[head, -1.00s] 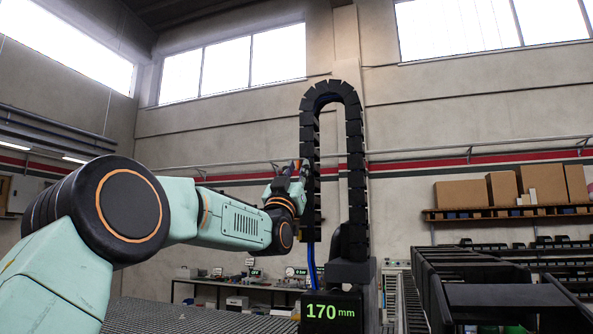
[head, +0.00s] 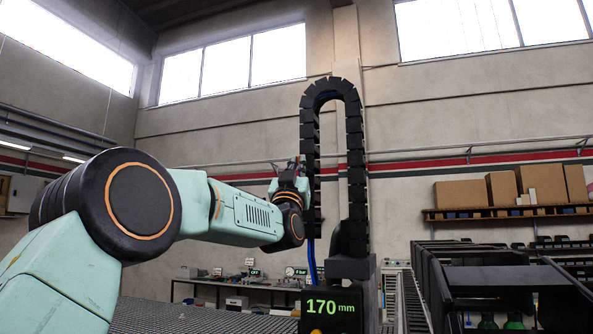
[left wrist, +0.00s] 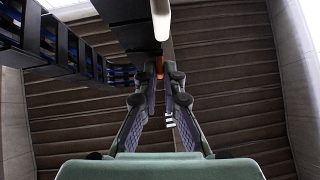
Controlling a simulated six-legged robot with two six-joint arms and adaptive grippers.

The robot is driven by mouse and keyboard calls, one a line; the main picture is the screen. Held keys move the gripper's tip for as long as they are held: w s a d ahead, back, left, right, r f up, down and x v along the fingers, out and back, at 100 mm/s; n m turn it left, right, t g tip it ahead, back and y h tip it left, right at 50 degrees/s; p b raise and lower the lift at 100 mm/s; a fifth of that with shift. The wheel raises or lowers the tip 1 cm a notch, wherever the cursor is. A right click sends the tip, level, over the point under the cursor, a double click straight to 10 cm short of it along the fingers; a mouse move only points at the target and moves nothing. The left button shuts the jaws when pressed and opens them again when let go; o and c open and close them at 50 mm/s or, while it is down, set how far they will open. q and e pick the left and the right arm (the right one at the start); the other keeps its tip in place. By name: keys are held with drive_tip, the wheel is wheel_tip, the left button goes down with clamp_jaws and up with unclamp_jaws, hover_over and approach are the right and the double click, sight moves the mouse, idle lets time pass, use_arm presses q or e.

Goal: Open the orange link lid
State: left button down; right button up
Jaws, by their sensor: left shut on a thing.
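A black cable chain (head: 355,150) rises in a tall arch in the middle of the head view, with blue cable in it. My left gripper (head: 296,164) is at the outer left side of its left strand. In the left wrist view my left gripper (left wrist: 160,72) has its two fingers converging, tips close together. A small orange piece (left wrist: 159,65), seemingly the orange link lid, shows between the tips, and the gripper is shut on it. Most of the lid is hidden by the fingertips. I cannot tell how far it is open. My right gripper is not in view.
The chain stands over a dark box with a green "170 mm" display (head: 330,308). A perforated grey table top (head: 160,317) spreads at the lower left. Dark racks (head: 500,300) fill the lower right. A bench with instruments stands behind, and boxes sit on a wall shelf.

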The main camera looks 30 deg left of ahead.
sight(313, 163)
use_arm(q)
drive_tip(key=d+n+g+y+p, duration=0.1)
drive_tip(key=n+g+y, duration=0.1)
drive_tip(key=g+y, duration=0.1)
drive_tip(key=d+n+g+y+p, duration=0.1)
drive_tip(key=n+g+y, duration=0.1)
drive_tip(key=y, duration=0.3)
drive_tip(key=d+n+g+y+p, duration=0.1)
drive_tip(key=n+g+y, duration=0.1)
drive_tip(key=g+y, duration=0.2)
drive_tip(key=shift+s+d+r+n+g+y, duration=0.1)
drive_tip(key=shift+s+n+g+y, duration=0.1)
drive_tip(key=shift+n+g+y, duration=0.3)
drive_tip(key=shift+d+n+g+y, duration=0.2)
drive_tip(key=shift+n+g+y, duration=0.3)
drive_tip(key=shift+g, duration=0.55)
drive_tip(key=shift+d+n+g+y, duration=0.15)
drive_tip(key=shift+n+g+y, duration=0.35)
drive_tip(key=shift+g, duration=0.55)
drive_tip(key=shift+d+n+g+y, duration=0.15)
drive_tip(key=shift+n+g+y, duration=0.15)
drive_tip(key=shift+g, duration=0.4)
drive_tip(key=shift+w+d+n+g+y, duration=0.15)
drive_tip(key=shift+n+g+y, duration=0.35)
drive_tip(key=shift+g, duration=0.8)
drive_tip(key=c, duration=1.5)
unclamp_jaws()
drive_tip(key=shift+t+h, duration=0.3)
drive_tip(key=shift+t, duration=0.4)
